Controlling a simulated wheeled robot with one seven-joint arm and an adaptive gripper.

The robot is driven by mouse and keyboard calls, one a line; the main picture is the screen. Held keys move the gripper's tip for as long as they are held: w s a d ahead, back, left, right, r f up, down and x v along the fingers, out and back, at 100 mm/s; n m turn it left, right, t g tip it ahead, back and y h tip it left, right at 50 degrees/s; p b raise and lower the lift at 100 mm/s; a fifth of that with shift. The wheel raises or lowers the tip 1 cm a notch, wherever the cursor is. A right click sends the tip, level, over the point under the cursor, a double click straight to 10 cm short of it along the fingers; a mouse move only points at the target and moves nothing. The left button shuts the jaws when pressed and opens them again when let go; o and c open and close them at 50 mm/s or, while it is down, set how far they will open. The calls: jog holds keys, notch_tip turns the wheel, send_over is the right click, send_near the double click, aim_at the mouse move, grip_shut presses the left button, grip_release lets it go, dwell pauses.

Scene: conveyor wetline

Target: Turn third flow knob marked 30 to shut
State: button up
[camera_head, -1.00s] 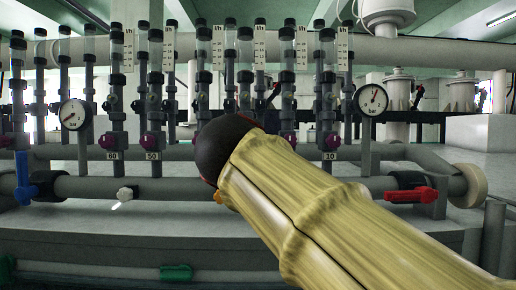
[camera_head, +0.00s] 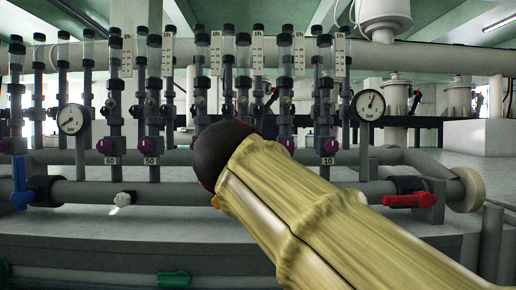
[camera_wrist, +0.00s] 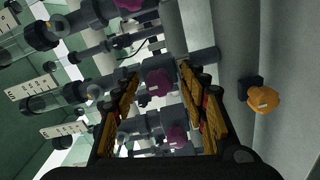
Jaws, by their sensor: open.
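A row of purple flow knobs sits low on the upright flow tubes. In the head view, the knobs over the plates 60 (camera_head: 106,145) and 50 (camera_head: 151,145) show at the left. Plate 10 (camera_head: 328,161) shows right of my arm. My arm hides the plates between, including 30. In the wrist view, my gripper (camera_wrist: 158,73) is open. One purple knob (camera_wrist: 158,82) lies between its fingers as seen, and another purple knob (camera_wrist: 175,138) lies lower. I cannot tell which is marked 30, or whether the fingers touch. The head view hides my fingers.
Pressure gauges (camera_head: 71,120) and (camera_head: 369,104) flank the tubes. A blue valve handle (camera_head: 19,181) is at the left and a red handle (camera_head: 409,201) at the right, on the lower pipe. An orange knob (camera_wrist: 263,99) stands right of my fingers in the wrist view.

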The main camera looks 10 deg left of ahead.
jog(key=v, duration=1.2)
dwell(0.3)
